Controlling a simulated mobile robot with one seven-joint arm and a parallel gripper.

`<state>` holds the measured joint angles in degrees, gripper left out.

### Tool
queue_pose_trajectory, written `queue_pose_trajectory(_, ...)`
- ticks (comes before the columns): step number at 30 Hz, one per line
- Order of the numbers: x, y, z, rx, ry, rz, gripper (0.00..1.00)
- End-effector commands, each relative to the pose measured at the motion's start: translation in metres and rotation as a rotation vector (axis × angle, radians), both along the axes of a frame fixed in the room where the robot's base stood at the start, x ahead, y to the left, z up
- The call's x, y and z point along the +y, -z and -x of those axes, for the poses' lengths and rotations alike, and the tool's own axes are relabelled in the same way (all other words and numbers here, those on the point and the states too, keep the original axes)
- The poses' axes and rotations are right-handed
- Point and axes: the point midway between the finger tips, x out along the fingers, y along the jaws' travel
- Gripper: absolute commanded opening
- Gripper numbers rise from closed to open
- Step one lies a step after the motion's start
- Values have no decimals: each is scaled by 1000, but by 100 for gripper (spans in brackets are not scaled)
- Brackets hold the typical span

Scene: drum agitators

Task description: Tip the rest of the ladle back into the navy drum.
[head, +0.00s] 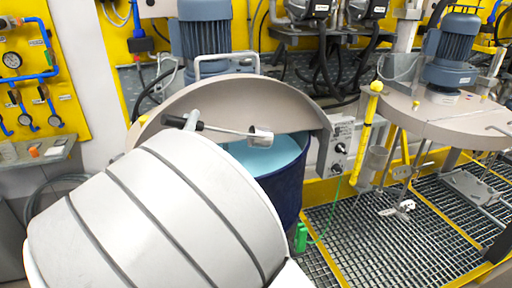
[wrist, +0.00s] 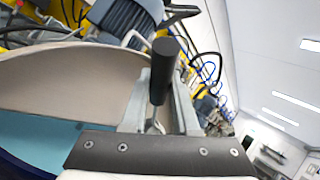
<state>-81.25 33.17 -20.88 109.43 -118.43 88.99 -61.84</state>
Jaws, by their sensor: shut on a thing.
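The navy drum (head: 286,186) stands in the middle of the head view, with light blue liquid (head: 270,154) inside. The liquid also shows at the left of the wrist view (wrist: 38,132). My gripper (head: 186,122) is shut on the ladle's black handle (wrist: 164,70). The ladle's thin rod runs right to its small metal cup (head: 261,137), which hangs over the drum's opening, above the liquid. The cup looks tilted; I cannot see what is in it. My arm hides the drum's left side.
A beige lid (head: 232,97) with a motor (head: 203,38) stands over the drum's back. A grey control box (head: 338,146) and a green clamp (head: 301,237) are beside the drum. A second lid (head: 450,114) with an agitator stands over the grating (head: 385,240) at right.

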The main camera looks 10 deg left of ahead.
Motion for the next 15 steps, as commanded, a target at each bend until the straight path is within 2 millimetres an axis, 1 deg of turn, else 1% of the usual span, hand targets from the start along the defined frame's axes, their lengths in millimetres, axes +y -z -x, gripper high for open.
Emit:
queue_pose_trajectory(3, -8, -13, -5, 24, 2, -42, 0)
queue_pose_trajectory(9, -24, -33, -15, 90, 1, -151, 0)
queue_pose_trajectory(15, -44, -48, -27, 163, 2, -267, 0)
